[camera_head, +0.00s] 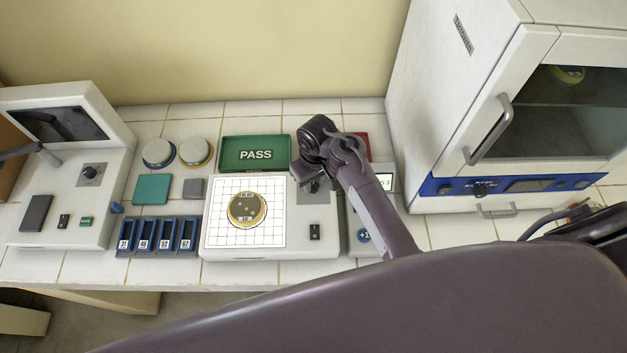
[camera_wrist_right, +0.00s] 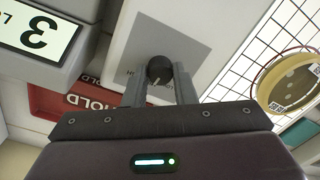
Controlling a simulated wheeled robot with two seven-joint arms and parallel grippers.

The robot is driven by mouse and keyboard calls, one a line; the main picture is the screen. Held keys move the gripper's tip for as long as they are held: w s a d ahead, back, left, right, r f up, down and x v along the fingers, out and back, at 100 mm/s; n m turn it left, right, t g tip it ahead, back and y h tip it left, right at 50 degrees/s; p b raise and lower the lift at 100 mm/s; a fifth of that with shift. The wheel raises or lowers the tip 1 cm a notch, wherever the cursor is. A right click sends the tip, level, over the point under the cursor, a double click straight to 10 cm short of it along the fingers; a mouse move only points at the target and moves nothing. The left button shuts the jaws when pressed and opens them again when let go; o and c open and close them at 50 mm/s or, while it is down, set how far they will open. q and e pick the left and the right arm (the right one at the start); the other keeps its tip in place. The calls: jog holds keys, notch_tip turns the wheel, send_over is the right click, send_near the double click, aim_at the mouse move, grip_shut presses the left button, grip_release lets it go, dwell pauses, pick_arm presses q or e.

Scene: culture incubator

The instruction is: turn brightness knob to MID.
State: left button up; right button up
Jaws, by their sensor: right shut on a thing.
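The brightness knob (camera_wrist_right: 158,70) is a small black knob with a pale pointer line, on a grey panel (camera_wrist_right: 180,40) of the white light box. My right gripper (camera_wrist_right: 160,85) is shut on this knob, one finger on each side. In the head view, the light box (camera_head: 270,252) stands mid-bench with a lit grid and a round dish (camera_head: 255,210) on it. My right arm and gripper (camera_head: 318,178) cover most of the panel and hide the knob there. The scale lettering is mostly hidden by the fingers, so the setting cannot be read. My left gripper is not in view.
A green PASS tray (camera_head: 255,154) lies behind the light box, and a red HOLD tray (camera_wrist_right: 75,104) is close by my gripper. A counter with a display (camera_wrist_right: 38,32) stands to the right of the box. A white incubator (camera_head: 470,100) fills the right side.

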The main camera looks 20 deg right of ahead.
jog(key=shift+n, duration=0.6)
jog(key=o, duration=1)
